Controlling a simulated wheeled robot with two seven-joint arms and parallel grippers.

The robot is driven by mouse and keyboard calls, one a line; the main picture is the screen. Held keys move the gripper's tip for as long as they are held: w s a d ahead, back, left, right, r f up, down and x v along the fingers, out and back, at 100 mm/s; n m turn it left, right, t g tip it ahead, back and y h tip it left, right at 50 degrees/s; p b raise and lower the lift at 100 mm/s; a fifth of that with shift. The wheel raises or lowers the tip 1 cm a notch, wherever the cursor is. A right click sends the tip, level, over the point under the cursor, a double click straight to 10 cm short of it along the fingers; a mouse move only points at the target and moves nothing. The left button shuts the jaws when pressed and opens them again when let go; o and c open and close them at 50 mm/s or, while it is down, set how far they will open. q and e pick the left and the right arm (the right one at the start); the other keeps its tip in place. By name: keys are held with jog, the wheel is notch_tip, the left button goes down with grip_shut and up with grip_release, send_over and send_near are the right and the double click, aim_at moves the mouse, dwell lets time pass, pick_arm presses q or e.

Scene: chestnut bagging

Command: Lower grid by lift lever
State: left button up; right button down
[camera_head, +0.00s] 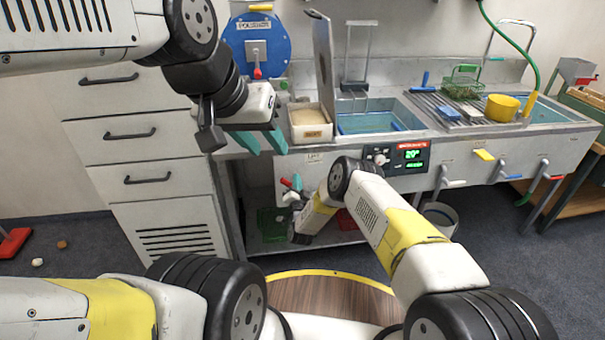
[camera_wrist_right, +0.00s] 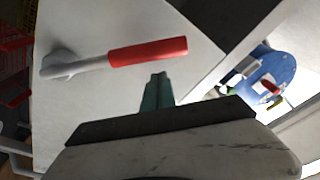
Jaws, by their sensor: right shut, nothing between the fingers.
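The lift lever, a grey arm with a red grip (camera_wrist_right: 148,52), lies across the upper part of the right wrist view on a pale panel. In the head view its red end (camera_head: 286,182) shows at the left of the sink unit's front. My right gripper (camera_wrist_right: 158,88) is shut and empty, its teal fingertips just below the red grip; I cannot tell whether they touch it. It is partly hidden in the head view. My left gripper (camera_head: 262,143) is open and empty beside the drawers. A metal lift frame (camera_head: 356,60) stands over the blue-watered basin (camera_head: 370,122); the grid is not clearly distinguishable.
A light box (camera_head: 311,127) stands left of the basin. A control panel (camera_head: 410,155) with green digits is on the front. Other levers, one yellow (camera_head: 484,155), stick out farther right. A blue disc (camera_head: 256,45) hangs behind.

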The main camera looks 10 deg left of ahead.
pick_arm(q)
jog(key=shift+s+d, duration=0.2)
pick_arm(e)
jog(key=d+r+v, duration=0.1)
jog(key=v, duration=0.8)
jog(key=shift+s, duration=0.2)
jog(key=shift+d+r, duration=0.1)
jog(key=shift+d, duration=0.05)
